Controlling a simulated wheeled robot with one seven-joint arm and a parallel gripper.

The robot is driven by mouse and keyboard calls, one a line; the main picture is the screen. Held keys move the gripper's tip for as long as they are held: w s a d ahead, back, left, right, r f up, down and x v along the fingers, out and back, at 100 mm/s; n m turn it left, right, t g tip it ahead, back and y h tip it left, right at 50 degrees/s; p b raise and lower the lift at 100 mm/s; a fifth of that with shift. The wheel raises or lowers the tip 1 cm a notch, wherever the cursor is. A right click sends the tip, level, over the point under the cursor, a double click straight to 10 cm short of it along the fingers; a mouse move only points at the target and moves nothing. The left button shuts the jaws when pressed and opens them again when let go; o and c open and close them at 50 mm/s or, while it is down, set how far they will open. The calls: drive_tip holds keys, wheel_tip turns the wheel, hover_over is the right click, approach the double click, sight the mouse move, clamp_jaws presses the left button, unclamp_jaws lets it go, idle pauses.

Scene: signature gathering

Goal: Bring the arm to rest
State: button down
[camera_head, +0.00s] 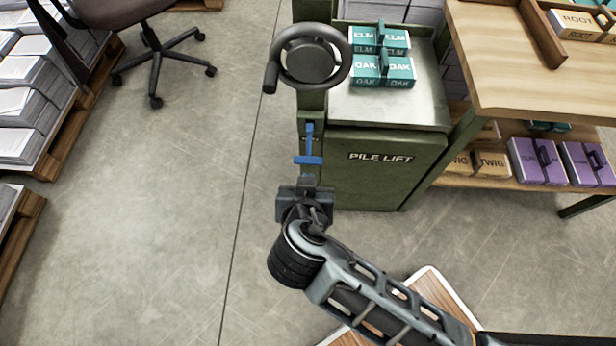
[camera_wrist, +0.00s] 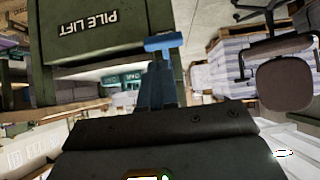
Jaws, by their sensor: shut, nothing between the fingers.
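My arm reaches up and left from the lower right of the head view, bent at a dark joint. My gripper (camera_head: 306,182) is shut and empty, just below the blue T-shaped handle (camera_head: 308,159) on the post of the green pile lift (camera_head: 372,170). In the wrist view the blue handle (camera_wrist: 163,43) stands just beyond the dark gripper body, with the lift (camera_wrist: 95,30) appearing upside down. Whether the gripper touches the handle I cannot tell.
A handwheel (camera_head: 310,61) tops the lift's post. Teal ELM and OAK packs (camera_head: 381,68) lie on its metal top. A wooden table (camera_head: 500,70) stands at right, with purple packs (camera_head: 535,162) on its lower shelf. Paper pallets and a chair (camera_head: 155,50) are left. The floor (camera_head: 150,240) between is clear.

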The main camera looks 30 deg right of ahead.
idle(0.4)
drive_tip(key=s+r+n+t+y+p, duration=0.2)
drive_tip(key=s+n+y, duration=0.3)
drive_tip(key=s, duration=0.9)
drive_tip(key=s+d+r+t+p, duration=0.1)
drive_tip(key=s+d+r, duration=0.1)
drive_tip(key=r, duration=0.4)
drive_tip(key=s+d+r+n+t, duration=0.1)
drive_tip(key=s+r+t, duration=0.1)
drive_tip(key=s+r, duration=0.3)
drive_tip(key=s+d+r+n+t+y+p, duration=0.1)
drive_tip(key=s+r, duration=0.3)
drive_tip(key=r, duration=0.5)
drive_tip(key=shift+d+r+t+p, duration=0.2)
drive_tip(key=shift+d+t+p, duration=0.15)
drive_tip(key=shift+d, duration=0.5)
drive_tip(key=c, duration=1.8)
unclamp_jaws()
